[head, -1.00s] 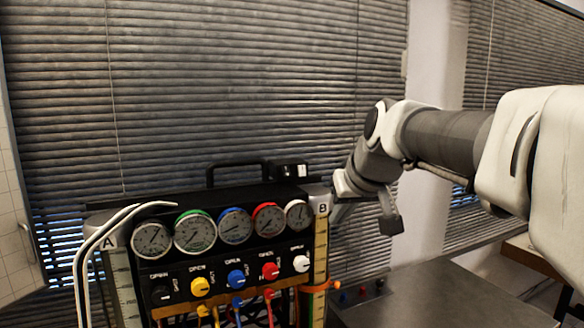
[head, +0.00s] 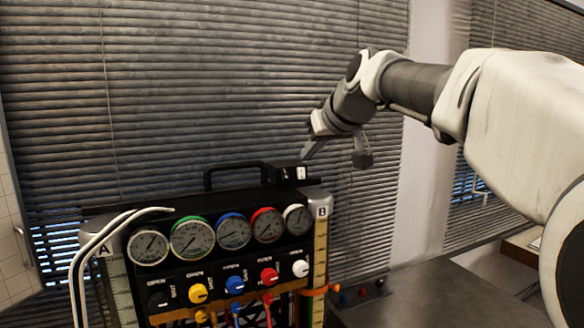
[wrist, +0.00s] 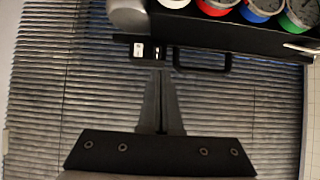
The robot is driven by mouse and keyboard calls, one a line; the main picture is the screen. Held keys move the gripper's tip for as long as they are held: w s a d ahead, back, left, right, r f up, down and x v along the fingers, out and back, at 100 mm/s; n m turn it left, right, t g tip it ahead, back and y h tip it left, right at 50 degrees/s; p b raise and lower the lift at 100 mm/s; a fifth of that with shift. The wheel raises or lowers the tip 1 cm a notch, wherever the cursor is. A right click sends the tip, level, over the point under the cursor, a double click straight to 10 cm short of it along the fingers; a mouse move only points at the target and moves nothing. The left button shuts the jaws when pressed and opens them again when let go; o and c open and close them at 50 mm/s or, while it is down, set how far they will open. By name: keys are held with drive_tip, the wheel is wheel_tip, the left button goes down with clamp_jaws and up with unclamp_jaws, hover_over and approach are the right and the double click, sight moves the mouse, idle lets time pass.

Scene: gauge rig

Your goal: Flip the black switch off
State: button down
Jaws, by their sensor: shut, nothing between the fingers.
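A small black switch box (head: 288,173) with white markings sits on top of the gauge rig, at its right end behind the gauges. It also shows in the wrist view (wrist: 150,62), just beyond my fingertips. Its black switch is too small to make out clearly. My gripper (head: 306,156) is shut and empty, just above the box's right side in the head view. In the wrist view my gripper (wrist: 160,72) points at the box, its two fingers together. I cannot tell whether the fingertips touch the box.
A black carry handle (head: 235,168) stands left of the box. Several gauges (head: 233,231) and coloured knobs (head: 235,284) line the rig's front. White hoses (head: 100,240) loop at the left. A grey table (head: 440,295) lies at the right. Blinds (head: 200,80) hang behind.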

sight(284, 179)
drive_tip(key=p+x, duration=0.4)
drive_tip(key=x, duration=0.9)
drive_tip(key=shift+w+a+f, duration=0.1)
drive_tip(key=shift+w+f, duration=0.05)
drive_tip(key=shift+w, duration=0.05)
drive_tip(key=shift+f, duration=0.1)
drive_tip(key=shift+w+f+b, duration=0.1)
drive_tip(key=shift+f+b, duration=0.3)
drive_tip(key=shift+b, duration=0.75)
drive_tip(key=shift+f+t+b, duration=0.1)
drive_tip(key=shift+t+b, duration=0.3)
drive_tip(key=shift+b, duration=1.2)
drive_tip(key=shift+r+y, duration=0.3)
drive_tip(key=shift+a+r+p, duration=0.1)
drive_tip(key=shift+p, duration=0.2)
